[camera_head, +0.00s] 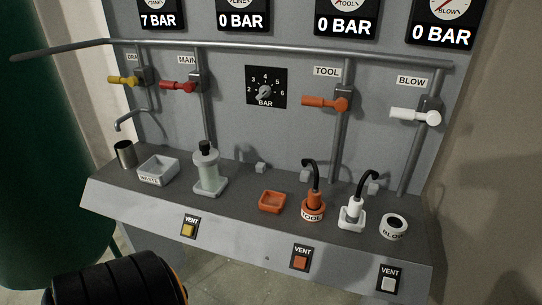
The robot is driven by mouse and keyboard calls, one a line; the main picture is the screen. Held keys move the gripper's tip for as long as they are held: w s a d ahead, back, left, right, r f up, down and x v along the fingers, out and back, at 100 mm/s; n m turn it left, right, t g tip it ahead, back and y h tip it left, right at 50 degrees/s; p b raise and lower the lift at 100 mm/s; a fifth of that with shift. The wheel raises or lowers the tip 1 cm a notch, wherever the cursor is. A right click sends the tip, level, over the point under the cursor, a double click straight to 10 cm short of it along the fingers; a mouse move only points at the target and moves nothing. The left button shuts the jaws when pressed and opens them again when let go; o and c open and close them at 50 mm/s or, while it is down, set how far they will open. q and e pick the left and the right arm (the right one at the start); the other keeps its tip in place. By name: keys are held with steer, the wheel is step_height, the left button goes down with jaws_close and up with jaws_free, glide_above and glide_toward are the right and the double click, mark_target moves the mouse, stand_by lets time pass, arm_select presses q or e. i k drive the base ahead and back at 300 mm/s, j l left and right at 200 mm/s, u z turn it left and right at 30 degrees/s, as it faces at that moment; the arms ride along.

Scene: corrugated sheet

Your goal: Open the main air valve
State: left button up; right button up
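The main air valve (195,83) sits on a vertical pipe under the label MAIN, at the upper left of the grey panel. Its red handle (175,86) points left, roughly level and across the pipe. Nothing touches the handle. The gauge above the MAIN pipe, partly cut off, reads 0 BAR (240,21); the tank gauge left of it reads 7 BAR (158,20). Neither of my grippers shows in this view. A black ribbed part with an orange edge, seemingly my own arm, fills the bottom left.
Similar handles sit nearby: yellow drain (122,80), orange TOOL (318,102), white BLOW (408,115). A pressure knob (265,92) is mid-panel. The shelf (240,195) holds a cup, waste tray, bottle-like part and hose fittings. A horizontal pipe (270,50) crosses above the valves.

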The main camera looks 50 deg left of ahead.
mark_target(189, 87)
steer(key=u, duration=2.2)
steer(key=j+z, duration=0.1)
steer(key=z, duration=0.35)
steer(key=i+j+z, duration=0.1)
steer(key=z, duration=0.4)
steer(key=j+z, duration=0.2)
steer(key=z, duration=0.25)
steer(key=j+z, duration=0.15)
steer(key=z, duration=0.3)
